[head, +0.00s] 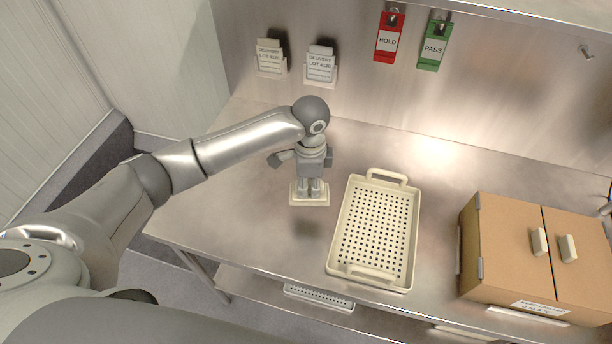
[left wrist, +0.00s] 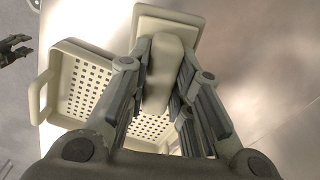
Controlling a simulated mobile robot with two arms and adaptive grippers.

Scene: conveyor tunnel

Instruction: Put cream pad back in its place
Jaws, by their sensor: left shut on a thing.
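The cream pad (head: 309,200) is a flat rectangular plate with a block-like grip on top. My left gripper (head: 310,183) points down and is shut on that grip. A shadow on the table lies apart from the pad, so it looks held above the table, left of the tray. In the left wrist view the pad (left wrist: 168,22) shows beyond the fingers, its grip between them (left wrist: 166,75). A dark jointed piece at the left edge there may be my right gripper (left wrist: 15,48); its jaws cannot be made out.
A cream perforated tray (head: 374,232) stands empty on the steel table (head: 245,200). A brown two-door box (head: 510,245) is at right. Two cream delivery-lot cards (head: 270,58), a red HOLD tag (head: 388,38) and a green PASS tag (head: 433,45) are on the back wall. Another tray (head: 319,297) is below.

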